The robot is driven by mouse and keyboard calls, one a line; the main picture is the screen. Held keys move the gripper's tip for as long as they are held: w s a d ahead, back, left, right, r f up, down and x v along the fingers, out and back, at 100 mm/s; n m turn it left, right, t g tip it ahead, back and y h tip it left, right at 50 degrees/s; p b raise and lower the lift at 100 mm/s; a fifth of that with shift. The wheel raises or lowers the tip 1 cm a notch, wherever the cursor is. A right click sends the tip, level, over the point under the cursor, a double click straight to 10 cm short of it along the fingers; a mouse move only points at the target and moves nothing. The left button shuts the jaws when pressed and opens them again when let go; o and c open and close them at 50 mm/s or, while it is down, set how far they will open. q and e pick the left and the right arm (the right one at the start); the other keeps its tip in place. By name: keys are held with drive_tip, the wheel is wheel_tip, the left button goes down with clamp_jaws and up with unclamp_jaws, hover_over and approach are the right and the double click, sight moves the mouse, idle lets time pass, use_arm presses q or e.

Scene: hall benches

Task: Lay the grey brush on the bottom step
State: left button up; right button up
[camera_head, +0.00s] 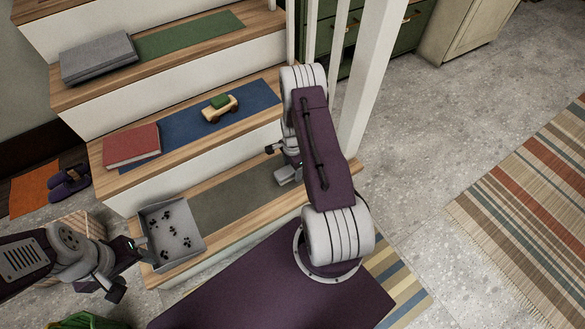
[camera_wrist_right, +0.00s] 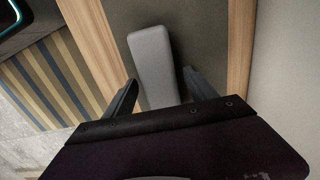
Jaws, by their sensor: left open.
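The grey brush (camera_wrist_right: 153,62) is a pale grey block with rounded corners. In the right wrist view it lies over the grey-brown mat of the bottom step, between the two fingers of my right gripper (camera_wrist_right: 160,84). The fingers stand apart on either side, with a gap seen at the right finger. In the head view the brush (camera_head: 288,175) shows in part below my right gripper (camera_head: 281,158), at the right end of the bottom step (camera_head: 225,228). My left gripper (camera_head: 133,270) is open, beside the grey tray's left edge.
The grey tray (camera_head: 158,224) with dark paw-like marks sits at the bottom step's left end. A white post (camera_head: 370,75) stands behind my right arm.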

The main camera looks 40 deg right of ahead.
wheel_tip(320, 180, up, 12)
drive_tip(key=p, duration=0.7)
drive_tip(key=s+a+r+n, duration=0.1)
drive_tip(key=a+r+n, duration=0.75)
drive_tip(key=r, duration=0.25)
drive_tip(key=s+a+r+n+t, duration=0.1)
drive_tip(key=s+a+r+n, duration=0.7)
drive_tip(key=s+a+n, duration=0.1)
drive_tip(key=shift+s+a+r+n+b, duration=0.2)
drive_tip(key=shift+s+r+n+b, duration=0.1)
drive_tip(key=shift+s+n, duration=0.45)
drive_tip(key=shift+w, duration=0.1)
